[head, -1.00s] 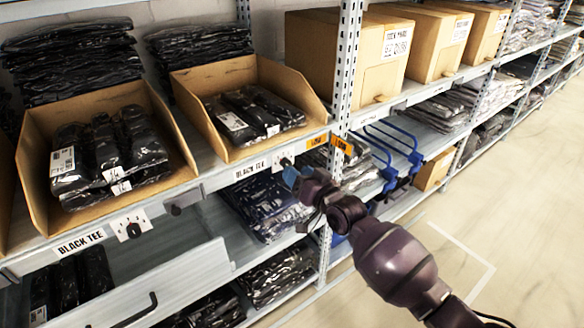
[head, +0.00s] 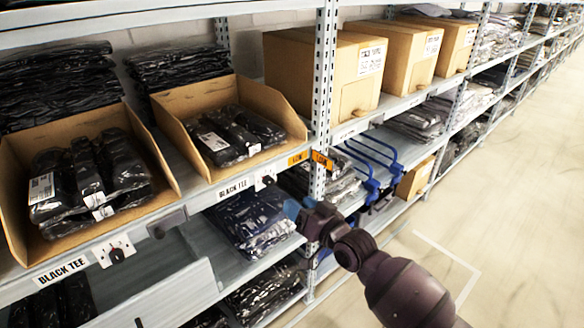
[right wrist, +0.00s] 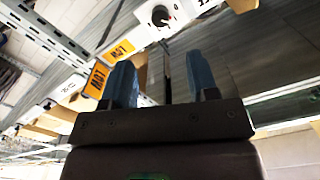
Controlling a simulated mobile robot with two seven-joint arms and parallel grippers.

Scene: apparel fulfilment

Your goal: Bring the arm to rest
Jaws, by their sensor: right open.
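My right arm comes in from the lower right of the head view. Its gripper (head: 292,207) is in front of the shelf rack, below the orange tags and beside folded packs on the lower shelf. In the right wrist view the two blue fingers (right wrist: 157,85) stand apart with nothing between them, so the gripper is open and empty. An orange tag (right wrist: 98,80) and a dial plate (right wrist: 160,17) show beyond the fingers there. My left gripper is not in view.
Two open cardboard bins (head: 160,172) (head: 285,100) hold black bagged garments on the upper shelf. A grey drawer (head: 170,295) stands pulled out at lower left. Closed cartons (head: 325,75) stand at the back right. The aisle floor (head: 520,200) on the right is clear.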

